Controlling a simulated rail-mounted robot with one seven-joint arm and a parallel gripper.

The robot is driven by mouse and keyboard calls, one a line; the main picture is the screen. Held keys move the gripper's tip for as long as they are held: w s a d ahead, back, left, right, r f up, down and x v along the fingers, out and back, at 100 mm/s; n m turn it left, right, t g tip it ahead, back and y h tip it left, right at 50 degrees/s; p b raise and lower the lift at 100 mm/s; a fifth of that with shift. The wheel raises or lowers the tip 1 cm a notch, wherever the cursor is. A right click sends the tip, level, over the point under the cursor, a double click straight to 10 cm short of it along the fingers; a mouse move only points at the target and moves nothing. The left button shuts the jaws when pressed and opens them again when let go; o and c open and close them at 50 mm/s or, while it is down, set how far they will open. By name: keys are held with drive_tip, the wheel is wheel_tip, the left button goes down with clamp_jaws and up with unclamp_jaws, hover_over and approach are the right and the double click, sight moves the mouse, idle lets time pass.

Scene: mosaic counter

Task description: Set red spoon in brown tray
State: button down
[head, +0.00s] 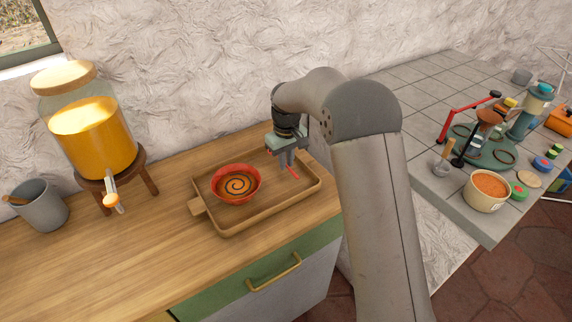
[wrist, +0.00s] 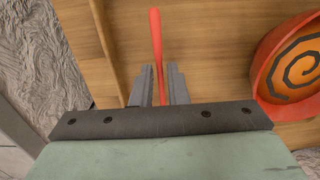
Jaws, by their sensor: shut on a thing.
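The red spoon (wrist: 156,45) is between the fingers of my gripper (wrist: 160,88) in the wrist view, its long red end pointing away from the jaws. In the head view a small red part of the spoon (head: 293,174) shows just below my gripper (head: 287,164). The gripper is shut on the spoon, over the right part of the brown tray (head: 262,222). I cannot tell whether the spoon touches the tray floor. The rest of the spoon is hidden by the gripper.
A juice dispenser (head: 95,135) and a grey cup (head: 40,207) stand further left. The wall is close behind. A tiled counter (head: 420,95) with several items lies right.

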drive_tip(key=shift+f, duration=1.2)
drive_tip(key=shift+f, duration=0.2)
drive_tip(key=c, duration=1.4)
unclamp_jaws()
drive_tip(key=shift+r, duration=0.15)
wheel_tip(320, 180, up, 12)
drive_tip(key=s+d+r+m, duration=0.2)
drive_tip(key=s+d, duration=0.3)
drive_tip(key=s, duration=0.3)
drive_tip(key=s+d+r+m, duration=0.1)
drive_tip(key=s+d+r, duration=0.1)
drive_tip(key=s+d, duration=0.45)
drive_tip(key=s+d+f+m, duration=0.2)
drive_tip(key=s+f, duration=0.1)
drive_tip(key=s, duration=0.7)
drive_tip(key=s+d+f+m, duration=0.1)
drive_tip(key=s+d+f, duration=0.1)
drive_tip(key=s, duration=0.9)
drive_tip(key=shift+s+d+f+m+b, duration=0.2)
drive_tip(key=shift+d+f+m+b, duration=0.15)
drive_tip(key=shift+f+m+b, duration=0.1)
